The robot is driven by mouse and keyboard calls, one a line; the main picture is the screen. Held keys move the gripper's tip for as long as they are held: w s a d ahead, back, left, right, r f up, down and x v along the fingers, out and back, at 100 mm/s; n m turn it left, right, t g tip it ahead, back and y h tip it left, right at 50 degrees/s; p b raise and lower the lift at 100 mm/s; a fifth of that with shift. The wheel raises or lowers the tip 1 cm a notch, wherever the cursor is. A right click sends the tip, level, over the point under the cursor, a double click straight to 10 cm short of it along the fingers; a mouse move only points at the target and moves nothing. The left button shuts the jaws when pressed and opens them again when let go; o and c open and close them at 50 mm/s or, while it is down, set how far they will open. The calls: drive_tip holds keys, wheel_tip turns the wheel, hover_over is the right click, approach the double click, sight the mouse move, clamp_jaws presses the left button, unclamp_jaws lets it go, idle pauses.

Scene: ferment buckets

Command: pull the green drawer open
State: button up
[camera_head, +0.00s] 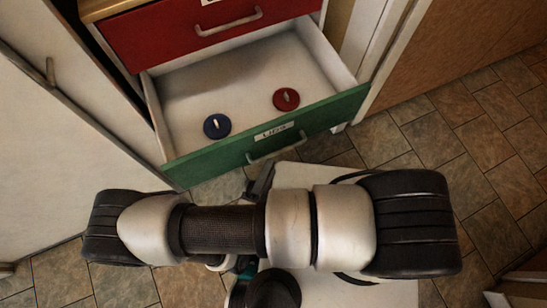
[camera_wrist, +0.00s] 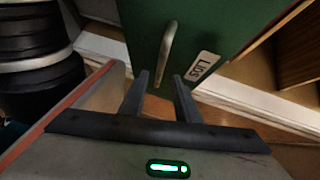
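The green drawer (camera_head: 315,118) is pulled out from the cabinet, and its white interior shows. A blue lid (camera_head: 217,125) and a red lid (camera_head: 286,99) lie inside it. Its front has a "LIDS" label (camera_head: 273,131) and a metal handle (camera_head: 277,147). In the wrist view the green front (camera_wrist: 205,35) fills the top, with the handle (camera_wrist: 168,45) upper middle. My gripper (camera_wrist: 161,76) is open. The handle's lower end appears in the gap between the fingertips; I cannot tell how near it is. In the head view my arm mostly hides the gripper.
A shut red drawer (camera_head: 190,35) with its own handle sits above the green one. A pale cabinet door (camera_head: 60,130) stands at left and a wooden panel (camera_head: 450,45) at upper right. Tiled floor (camera_head: 460,135) is clear at right.

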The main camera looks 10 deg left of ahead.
drive_tip(key=v, duration=1.2)
drive_tip(key=shift+r, duration=0.1)
